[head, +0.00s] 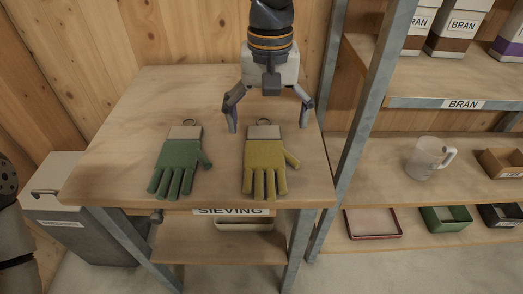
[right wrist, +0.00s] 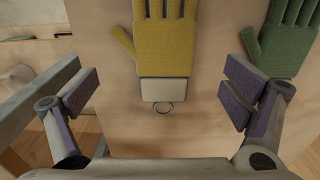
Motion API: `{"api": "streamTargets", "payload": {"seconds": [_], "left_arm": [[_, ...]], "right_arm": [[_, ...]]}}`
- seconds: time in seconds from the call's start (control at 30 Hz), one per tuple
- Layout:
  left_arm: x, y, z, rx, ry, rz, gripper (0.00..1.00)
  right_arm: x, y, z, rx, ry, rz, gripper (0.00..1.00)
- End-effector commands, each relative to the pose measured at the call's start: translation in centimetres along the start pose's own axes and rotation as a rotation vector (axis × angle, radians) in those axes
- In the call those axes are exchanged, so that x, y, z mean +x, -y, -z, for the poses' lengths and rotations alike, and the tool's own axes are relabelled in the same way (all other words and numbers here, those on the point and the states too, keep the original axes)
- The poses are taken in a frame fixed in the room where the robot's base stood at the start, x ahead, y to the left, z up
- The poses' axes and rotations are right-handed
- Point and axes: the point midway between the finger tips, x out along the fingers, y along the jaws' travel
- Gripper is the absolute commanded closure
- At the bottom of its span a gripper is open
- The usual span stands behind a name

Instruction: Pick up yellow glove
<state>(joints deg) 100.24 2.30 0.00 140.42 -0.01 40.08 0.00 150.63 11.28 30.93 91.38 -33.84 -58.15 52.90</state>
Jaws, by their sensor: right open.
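The yellow glove (head: 265,162) lies flat on the wooden table, fingers toward the front, its pale cuff and hanging ring toward the back. It also shows in the right wrist view (right wrist: 165,45), with the cuff and ring nearest the gripper. My right gripper (head: 269,127) is open and empty, with its fingers spread wide at the cuff end of the yellow glove, one on each side. In the right wrist view the open jaws (right wrist: 162,88) flank the cuff without touching it. A green glove (head: 181,163) lies to the left of the yellow one. My left gripper is not in view.
The table (head: 108,165) is clear left of the green glove. A metal shelf post (head: 362,130) stands close on the right. Shelves there hold bags, a clear jug (head: 426,160) and trays. A grey bin (head: 62,215) stands at left.

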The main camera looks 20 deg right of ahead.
Motion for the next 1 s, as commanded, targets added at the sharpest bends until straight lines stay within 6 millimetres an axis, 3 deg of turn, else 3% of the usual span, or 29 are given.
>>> {"api": "streamTargets", "payload": {"seconds": [0.03,0.17,0.4,0.67,0.77,0.9,1.0], "left_arm": [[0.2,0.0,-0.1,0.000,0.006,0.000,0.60],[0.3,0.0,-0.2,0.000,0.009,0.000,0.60],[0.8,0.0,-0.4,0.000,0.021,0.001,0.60],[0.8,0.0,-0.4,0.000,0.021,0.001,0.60],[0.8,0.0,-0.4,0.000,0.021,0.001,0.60],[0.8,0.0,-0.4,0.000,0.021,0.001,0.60],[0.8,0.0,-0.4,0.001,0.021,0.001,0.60]], "right_arm": [[1.2,0.0,0.0,-0.001,0.007,-0.002,0.06],[2.7,0.1,-0.1,-0.001,0.005,-0.001,0.06],[7.0,0.6,-0.4,-0.001,0.005,0.000,0.06],[7.4,0.6,-0.3,-0.001,-0.001,0.001,0.06],[7.4,0.6,-0.3,-0.001,-0.001,0.000,0.24],[7.4,0.6,-0.3,-0.001,-0.001,0.000,0.56],[7.5,0.6,-0.3,-0.001,0.000,0.000,0.58]]}}
